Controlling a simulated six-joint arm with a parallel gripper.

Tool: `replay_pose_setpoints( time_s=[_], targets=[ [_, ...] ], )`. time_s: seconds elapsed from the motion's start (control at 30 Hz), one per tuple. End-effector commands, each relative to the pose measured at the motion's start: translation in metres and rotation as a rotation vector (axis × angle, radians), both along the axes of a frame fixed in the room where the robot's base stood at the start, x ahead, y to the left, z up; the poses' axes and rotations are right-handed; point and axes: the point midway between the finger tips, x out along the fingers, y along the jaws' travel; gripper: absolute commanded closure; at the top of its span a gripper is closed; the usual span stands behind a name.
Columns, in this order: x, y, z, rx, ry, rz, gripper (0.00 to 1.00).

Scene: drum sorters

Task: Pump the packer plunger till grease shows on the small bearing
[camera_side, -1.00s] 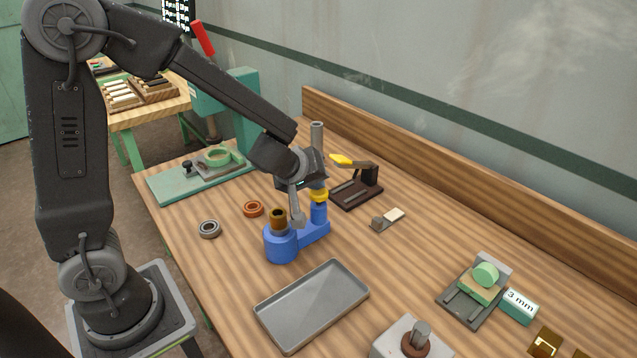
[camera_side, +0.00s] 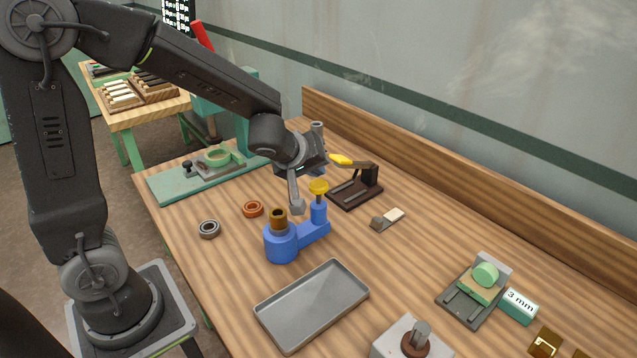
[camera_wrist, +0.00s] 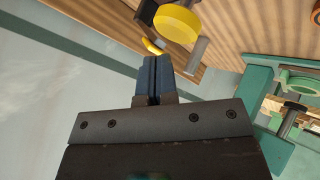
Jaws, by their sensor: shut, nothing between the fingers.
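The blue packer (camera_side: 283,247) stands on the bench. Its plunger (camera_side: 318,187) has a yellow cap, up on a grey stem above the blue post; the cap also shows large in the wrist view (camera_wrist: 177,24). A brown-gold ring (camera_side: 278,214) sits on the packer's wider left cup; I cannot tell whether grease shows on it. A small grey bearing (camera_side: 209,229) and an orange-brown ring (camera_side: 253,209) lie on the bench to the left. My gripper (camera_side: 297,208) is shut and empty, its tips above the packer beside the cap, apparently apart from it; its fingers show in the wrist view (camera_wrist: 153,62).
An empty grey tray (camera_side: 312,304) lies in front of the packer. A dark stand with a yellow lever (camera_side: 358,183) is behind it, and a green fixture (camera_side: 205,172) is at the back left. A block marked "3 mm" (camera_side: 519,306) is at the right.

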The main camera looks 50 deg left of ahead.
Motion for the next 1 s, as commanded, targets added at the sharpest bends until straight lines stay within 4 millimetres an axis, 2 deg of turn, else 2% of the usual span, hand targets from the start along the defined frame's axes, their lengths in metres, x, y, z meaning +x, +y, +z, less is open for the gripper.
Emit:
replay_pose_setpoints(
  time_s=[0.2,0.7,1.0],
  targets=[
    [0.000,0.000,0.004,0.000,-0.002,0.003,1.00],
    [0.000,0.001,0.048,0.001,-0.003,0.002,1.00],
    [0.000,0.000,0.051,0.001,-0.002,0.001,1.00]
  ],
)
